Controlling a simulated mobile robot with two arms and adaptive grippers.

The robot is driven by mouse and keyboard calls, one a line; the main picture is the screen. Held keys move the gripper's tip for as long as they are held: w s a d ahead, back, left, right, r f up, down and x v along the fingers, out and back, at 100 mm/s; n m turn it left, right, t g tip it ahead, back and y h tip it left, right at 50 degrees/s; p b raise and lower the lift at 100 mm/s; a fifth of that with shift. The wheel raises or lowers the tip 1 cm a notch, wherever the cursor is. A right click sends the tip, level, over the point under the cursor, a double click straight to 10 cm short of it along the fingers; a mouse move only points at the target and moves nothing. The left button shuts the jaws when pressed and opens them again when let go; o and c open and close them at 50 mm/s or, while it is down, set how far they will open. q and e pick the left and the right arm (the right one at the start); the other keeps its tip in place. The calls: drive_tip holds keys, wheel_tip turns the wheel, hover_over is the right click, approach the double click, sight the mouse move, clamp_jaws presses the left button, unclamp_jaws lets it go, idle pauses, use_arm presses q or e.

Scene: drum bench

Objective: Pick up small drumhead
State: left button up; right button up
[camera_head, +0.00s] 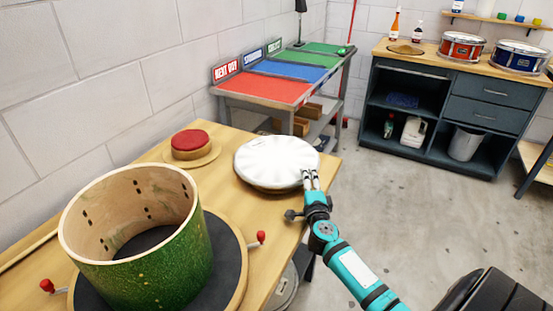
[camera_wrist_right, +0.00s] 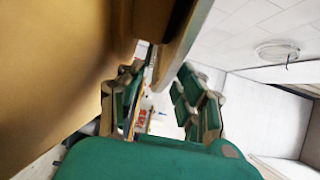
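The small drumhead is a white round disc (camera_head: 275,160) with a pale rim, lying on the wooden bench (camera_head: 228,140) near its right edge. My right gripper (camera_head: 311,174) is at the drumhead's right edge in the head view. In the right wrist view, its green fingers (camera_wrist_right: 163,85) stand apart, with a brownish edge (camera_wrist_right: 178,45), probably the drumhead rim, reaching between them. I see a gap beside that edge, so the fingers do not look closed on it. My left gripper is not in view.
A green drum shell (camera_head: 165,245) stands on a dark round pad with red-knobbed handles at the bench's front left. A red round pad (camera_head: 190,143) on a wooden base sits behind it. A stand with coloured panels (camera_head: 265,88) and a dark cabinet (camera_head: 430,100) with drums are farther back.

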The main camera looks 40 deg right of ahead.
sight(305, 166)
drive_tip(key=x, duration=0.4)
drive_tip(key=shift+w+r, duration=0.25)
drive_tip(key=shift+r, duration=0.05)
drive_tip(key=shift+w+d+b, duration=0.25)
drive_tip(key=shift+w+b, duration=0.05)
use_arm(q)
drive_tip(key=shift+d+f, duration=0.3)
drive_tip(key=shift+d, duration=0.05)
use_arm(e)
drive_tip(key=shift+r, duration=0.1)
drive_tip(key=c, duration=0.6)
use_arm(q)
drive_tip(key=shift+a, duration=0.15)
use_arm(e)
clamp_jaws()
